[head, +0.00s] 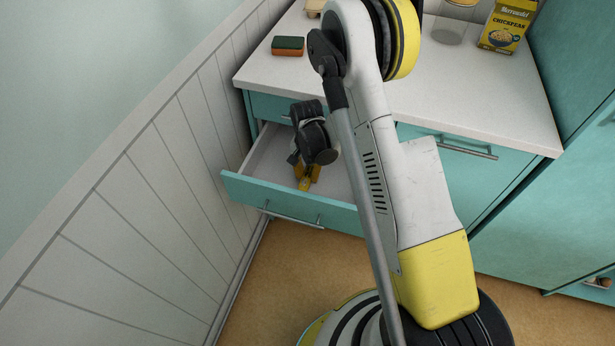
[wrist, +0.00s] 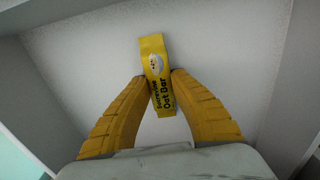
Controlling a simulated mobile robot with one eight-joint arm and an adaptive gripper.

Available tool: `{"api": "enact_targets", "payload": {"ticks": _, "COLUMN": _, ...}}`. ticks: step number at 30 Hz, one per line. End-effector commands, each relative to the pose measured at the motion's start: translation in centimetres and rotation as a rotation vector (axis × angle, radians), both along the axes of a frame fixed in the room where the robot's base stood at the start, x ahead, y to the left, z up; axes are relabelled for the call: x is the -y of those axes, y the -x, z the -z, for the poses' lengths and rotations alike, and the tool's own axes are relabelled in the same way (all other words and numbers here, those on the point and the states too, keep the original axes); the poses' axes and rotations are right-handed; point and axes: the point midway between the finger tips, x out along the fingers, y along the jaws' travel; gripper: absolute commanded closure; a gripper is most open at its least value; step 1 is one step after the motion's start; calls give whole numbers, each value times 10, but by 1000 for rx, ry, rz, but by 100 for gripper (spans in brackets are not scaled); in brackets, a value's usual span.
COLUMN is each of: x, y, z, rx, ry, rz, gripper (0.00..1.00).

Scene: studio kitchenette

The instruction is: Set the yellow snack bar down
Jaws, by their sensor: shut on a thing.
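The yellow snack bar (wrist: 154,60), labelled as an oat bar, is between the two yellow fingers of my gripper (wrist: 158,82) in the wrist view. The fingers are shut on its sides. The bar stands out beyond the fingertips over the white drawer floor (wrist: 85,55); I cannot tell whether it touches the floor. In the head view my gripper (head: 308,180) is down inside the open teal drawer (head: 285,202). The bar is hard to make out there, mostly hidden by the gripper.
The white countertop (head: 440,80) lies above and behind the drawer. The panelled wall (head: 150,170) is close on the left. The drawer floor around the bar looks clear in the wrist view.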

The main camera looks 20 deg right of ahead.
Motion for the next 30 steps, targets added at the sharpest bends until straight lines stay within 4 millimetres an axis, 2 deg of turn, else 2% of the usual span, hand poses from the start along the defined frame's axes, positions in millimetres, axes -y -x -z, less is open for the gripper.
{"api": "enact_targets", "payload": {"ticks": 9, "x": 0, "y": 0, "z": 2, "rx": 0, "ry": 0, "rz": 0, "gripper": 100}}
{"api": "enact_targets", "payload": {"ticks": 10, "x": 0, "y": 0, "z": 1, "rx": 0, "ry": 0, "rz": 0, "gripper": 64}}
{"api": "enact_targets", "payload": {"ticks": 11, "x": 0, "y": 0, "z": 1, "rx": 0, "ry": 0, "rz": 0, "gripper": 56}}
{"api": "enact_targets", "payload": {"ticks": 22, "x": 0, "y": 0, "z": -3, "rx": 0, "ry": 0, "rz": 0, "gripper": 56}}
{"api": "enact_targets", "payload": {"ticks": 26, "x": 0, "y": 0, "z": -24, "rx": 0, "ry": 0, "rz": 0, "gripper": 56}}
{"api": "enact_targets", "payload": {"ticks": 30, "x": 0, "y": 0, "z": -58, "rx": 0, "ry": 0, "rz": 0, "gripper": 56}}
